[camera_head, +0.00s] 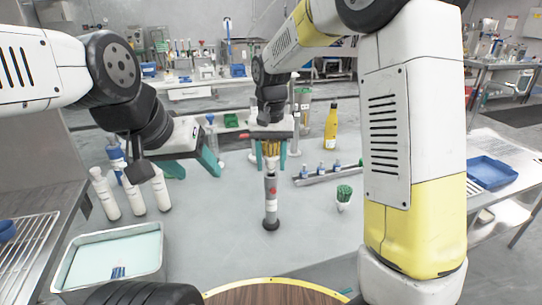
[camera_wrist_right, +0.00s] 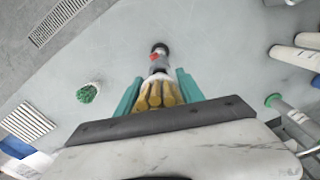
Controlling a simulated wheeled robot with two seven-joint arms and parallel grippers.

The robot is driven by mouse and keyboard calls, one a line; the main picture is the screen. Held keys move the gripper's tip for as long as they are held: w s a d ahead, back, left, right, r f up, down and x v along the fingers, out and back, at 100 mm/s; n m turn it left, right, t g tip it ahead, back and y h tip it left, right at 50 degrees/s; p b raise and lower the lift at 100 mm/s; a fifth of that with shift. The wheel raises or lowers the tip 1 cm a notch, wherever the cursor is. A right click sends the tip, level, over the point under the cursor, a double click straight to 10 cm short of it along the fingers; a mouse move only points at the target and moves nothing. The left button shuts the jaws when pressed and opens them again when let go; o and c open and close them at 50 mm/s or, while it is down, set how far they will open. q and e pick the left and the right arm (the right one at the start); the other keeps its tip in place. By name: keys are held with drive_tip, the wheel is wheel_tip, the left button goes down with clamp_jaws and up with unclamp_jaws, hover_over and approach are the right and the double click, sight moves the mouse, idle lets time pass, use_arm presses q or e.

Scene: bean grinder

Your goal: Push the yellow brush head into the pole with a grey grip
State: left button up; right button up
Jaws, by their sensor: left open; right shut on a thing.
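The yellow brush head (camera_head: 270,148) is between the teal fingers of my right gripper (camera_head: 271,145), which is shut on it. It also shows in the right wrist view (camera_wrist_right: 157,95). Its pale lower end points down at the top of the pole with a grey grip (camera_head: 270,200). The pole stands upright on the table, and in the right wrist view (camera_wrist_right: 158,60) it lies straight beyond the brush head. The two line up closely; I cannot tell how deep the end sits. My left gripper (camera_head: 192,166) is open and empty to the left of the pole.
A green brush head (camera_head: 344,195) stands right of the pole, near a grey rack (camera_head: 328,173) with small bottles. Several white bottles (camera_head: 132,194) stand at the left, behind a metal tray (camera_head: 158,270). A yellow bottle (camera_head: 331,128) is behind.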

sight(271, 172)
drive_tip(key=shift+f, duration=1.7)
drive_tip(key=o, duration=1.4)
wheel_tip(271, 172, up, 8)
drive_tip(key=shift+f, duration=0.15)
